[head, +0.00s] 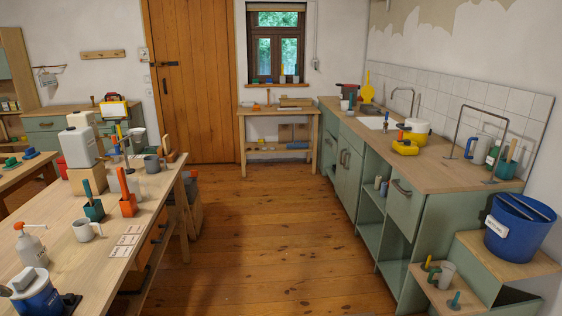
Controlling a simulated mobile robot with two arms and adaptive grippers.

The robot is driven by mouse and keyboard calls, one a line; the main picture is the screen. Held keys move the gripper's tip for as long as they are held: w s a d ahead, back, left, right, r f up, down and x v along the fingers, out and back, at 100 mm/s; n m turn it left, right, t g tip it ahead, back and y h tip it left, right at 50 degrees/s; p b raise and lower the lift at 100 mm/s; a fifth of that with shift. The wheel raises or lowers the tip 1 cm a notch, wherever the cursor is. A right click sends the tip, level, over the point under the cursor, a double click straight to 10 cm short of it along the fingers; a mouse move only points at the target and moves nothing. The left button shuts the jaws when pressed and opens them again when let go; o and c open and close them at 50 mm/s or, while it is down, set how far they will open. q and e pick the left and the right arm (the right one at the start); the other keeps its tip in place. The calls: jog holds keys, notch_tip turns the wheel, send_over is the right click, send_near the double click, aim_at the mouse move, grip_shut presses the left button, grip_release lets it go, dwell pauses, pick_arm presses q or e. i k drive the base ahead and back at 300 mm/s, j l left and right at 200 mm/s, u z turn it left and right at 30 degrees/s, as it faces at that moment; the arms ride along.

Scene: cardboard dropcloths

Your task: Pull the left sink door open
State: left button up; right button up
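The green sink cabinet stands in the counter run along the right wall, under the sink (376,122) and its curved tap (403,96). Two dark handles sit close together on its front. The left sink door (339,165) is the farther one and looks shut. The right sink door (352,178) is nearer and also looks shut. I see both at a steep slant, so fine gaps are hard to tell. Neither of my grippers is in view.
The wooden floor (270,230) between the counter and the long workbench (155,205) on the left is clear. Nearer me, the counter has open shelves and a drawer (403,205). A stepped stand with a blue bucket (512,235) is at the right.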

aim_at(343, 145)
jog(key=i+u, duration=0.15)
jog(key=i, duration=2.4)
